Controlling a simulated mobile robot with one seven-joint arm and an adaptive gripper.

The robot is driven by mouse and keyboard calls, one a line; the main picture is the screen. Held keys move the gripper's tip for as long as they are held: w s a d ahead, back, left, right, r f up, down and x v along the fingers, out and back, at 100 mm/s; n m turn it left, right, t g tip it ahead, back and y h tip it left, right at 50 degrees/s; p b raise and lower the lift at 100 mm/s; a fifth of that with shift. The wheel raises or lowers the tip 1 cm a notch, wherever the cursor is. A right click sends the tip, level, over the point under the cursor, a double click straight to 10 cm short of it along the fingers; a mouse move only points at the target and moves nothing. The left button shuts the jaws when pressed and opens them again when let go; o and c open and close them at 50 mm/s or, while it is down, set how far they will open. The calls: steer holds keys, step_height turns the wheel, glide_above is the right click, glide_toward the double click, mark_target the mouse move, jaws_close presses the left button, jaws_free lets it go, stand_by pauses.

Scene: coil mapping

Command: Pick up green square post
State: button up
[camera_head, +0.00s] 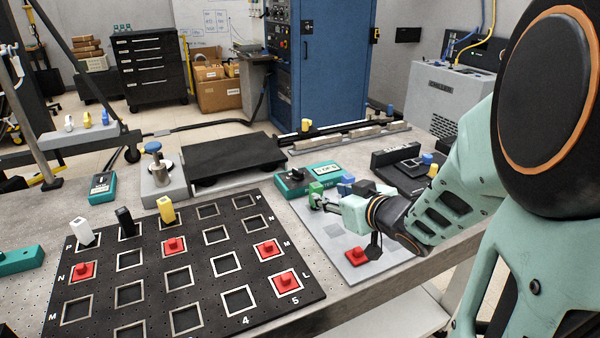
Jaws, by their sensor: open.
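A small green post (316,188) stands at the far left part of a light grey plate (335,240), right of the black board. My gripper (322,203) is over that plate with its fingers pointing left, close to the green post. In this view the fingers are just in front of and below the post's top. The fingers are small here, and I cannot tell whether they touch the post or stand around it. The post's lower part is hidden. The gripper is open.
A red piece (356,254) lies on the plate near my wrist, and a blue piece (347,179) is just behind the gripper. The black grid board (140,315) at left holds red, white, black and yellow pieces. A teal meter (308,177) stands behind the plate.

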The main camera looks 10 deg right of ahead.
mark_target(319, 190)
steer(key=shift+s+d+f+m, duration=0.15)
steer(key=shift+s+f+m, duration=0.2)
steer(key=shift+f+m, duration=0.1)
steer(key=shift+w+f, duration=0.25)
steer(key=b+x, duration=0.1)
steer(key=x, duration=0.3)
steer(key=shift+b, duration=0.3)
steer(key=shift+w+r+b+x, duration=0.15)
steer(key=shift+b+x, duration=0.1)
steer(key=shift+x, duration=0.75)
steer(key=shift+r+b+x, duration=0.15)
steer(key=shift+b+x, duration=0.1)
steer(key=shift+x, duration=0.75)
steer(key=shift+w+r+b+x, duration=0.15)
steer(key=shift+b+x, duration=0.1)
steer(key=shift+x, duration=0.8)
steer(key=shift+s+d, duration=0.1)
steer(key=shift+c, duration=0.3)
jaws_close()
